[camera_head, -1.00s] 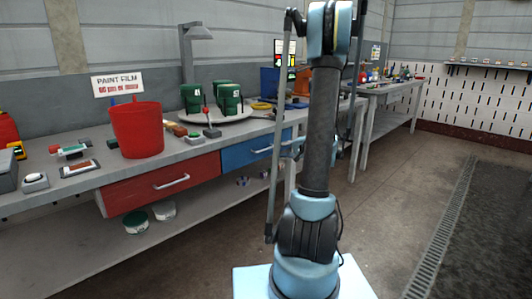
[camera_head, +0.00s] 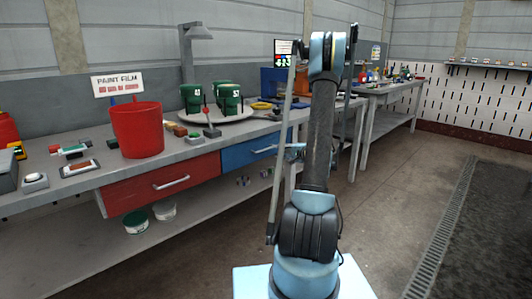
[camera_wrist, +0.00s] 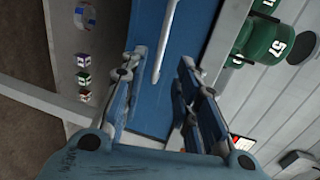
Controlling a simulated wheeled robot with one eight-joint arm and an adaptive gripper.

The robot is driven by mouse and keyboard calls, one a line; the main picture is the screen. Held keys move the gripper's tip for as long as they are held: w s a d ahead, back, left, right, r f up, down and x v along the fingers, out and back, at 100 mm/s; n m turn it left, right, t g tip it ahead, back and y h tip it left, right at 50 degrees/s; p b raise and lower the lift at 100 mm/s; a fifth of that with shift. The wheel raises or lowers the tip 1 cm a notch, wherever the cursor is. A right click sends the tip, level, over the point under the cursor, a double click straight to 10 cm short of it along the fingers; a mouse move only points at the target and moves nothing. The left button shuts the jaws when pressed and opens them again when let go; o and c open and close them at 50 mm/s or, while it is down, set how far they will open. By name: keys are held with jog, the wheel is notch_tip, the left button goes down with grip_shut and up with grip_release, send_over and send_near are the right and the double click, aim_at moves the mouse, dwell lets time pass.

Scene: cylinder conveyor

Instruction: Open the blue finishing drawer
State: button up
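The blue drawer (camera_head: 240,152) is under the workbench, right of the red drawer, and looks closed in the head view. Its front (camera_wrist: 187,35) also fills the middle of the wrist view, with its pale bar handle (camera_wrist: 164,42) running up the picture. My gripper (camera_wrist: 155,68) is open, its two fingers spread on either side of the handle's lower end as seen in the wrist view. I cannot tell whether the fingers reach the handle; no contact shows. In the head view my gripper (camera_head: 296,151) is small and partly hidden by my arm, near the drawer's right end.
The workbench (camera_head: 75,188) carries a red bucket (camera_head: 137,130), green numbered cylinders on a round plate (camera_head: 232,117) and small tools. The red drawer (camera_head: 160,183) is to the left. Small boxes (camera_wrist: 84,78) sit on the lower shelf. A bench leg (camera_head: 292,180) stands near my gripper.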

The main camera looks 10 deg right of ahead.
aim_at(267, 149)
jog(key=x, duration=1)
jog(key=shift+w+a, duration=0.2)
jog(key=shift+w, duration=0.1)
jog(key=shift+c, duration=0.3)
grip_shut()
